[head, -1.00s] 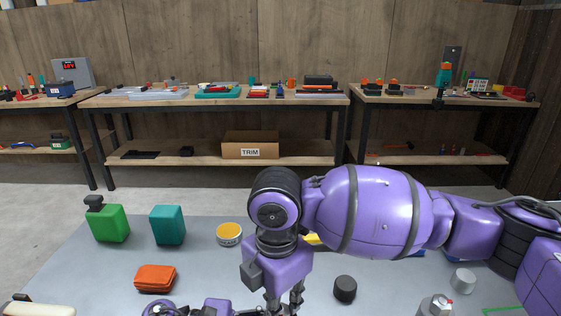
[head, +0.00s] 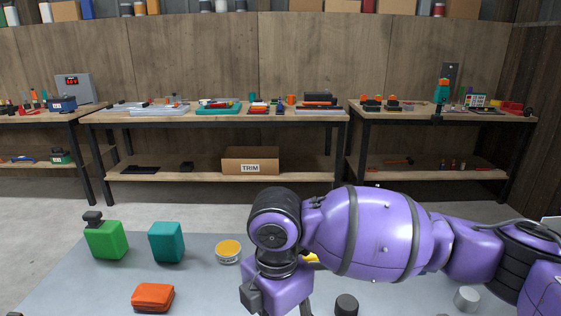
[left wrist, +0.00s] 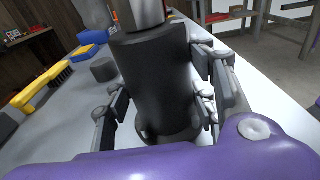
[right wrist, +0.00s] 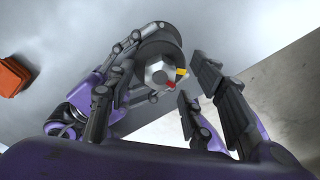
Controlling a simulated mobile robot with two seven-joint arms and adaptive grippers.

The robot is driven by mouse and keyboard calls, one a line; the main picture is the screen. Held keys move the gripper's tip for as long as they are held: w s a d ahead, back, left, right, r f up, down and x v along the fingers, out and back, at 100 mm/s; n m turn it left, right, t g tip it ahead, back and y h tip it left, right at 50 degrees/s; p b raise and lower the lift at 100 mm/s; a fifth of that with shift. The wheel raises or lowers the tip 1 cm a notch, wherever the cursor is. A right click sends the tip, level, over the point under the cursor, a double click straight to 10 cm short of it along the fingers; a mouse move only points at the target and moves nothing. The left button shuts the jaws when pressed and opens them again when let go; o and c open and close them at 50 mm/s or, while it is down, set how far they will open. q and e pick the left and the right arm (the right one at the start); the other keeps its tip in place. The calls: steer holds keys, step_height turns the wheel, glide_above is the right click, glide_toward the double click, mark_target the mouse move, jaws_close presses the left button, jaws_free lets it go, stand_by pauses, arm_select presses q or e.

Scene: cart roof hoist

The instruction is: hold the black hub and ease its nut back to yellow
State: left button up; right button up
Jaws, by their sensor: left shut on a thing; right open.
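The black hub (left wrist: 155,85) is a thick dark cylinder in the left wrist view. My left gripper (left wrist: 160,105) is shut around its sides. The right wrist view shows the hub's end (right wrist: 160,45) with a silver hexagonal nut (right wrist: 157,72). A red mark (right wrist: 170,85) sits at the nut's lower right. A yellow mark (right wrist: 181,73) sits a little above and right of the red one, apart from it. My right gripper (right wrist: 155,98) is open, its fingers spread either side of the nut, not closed on it. In the head view the hub and both gripper tips are out of sight.
Workbenches with tools stand behind.

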steer(key=shift+m, duration=0.5)
arm_select(q)
steer(key=shift+r, duration=0.1)
arm_select(e)
steer(key=shift+m, duration=1.1)
steer(key=shift+w+m, duration=0.1)
steer(key=shift+m, duration=1.1)
steer(key=shift+m, duration=1.2)
steer(key=c, duration=1.2)
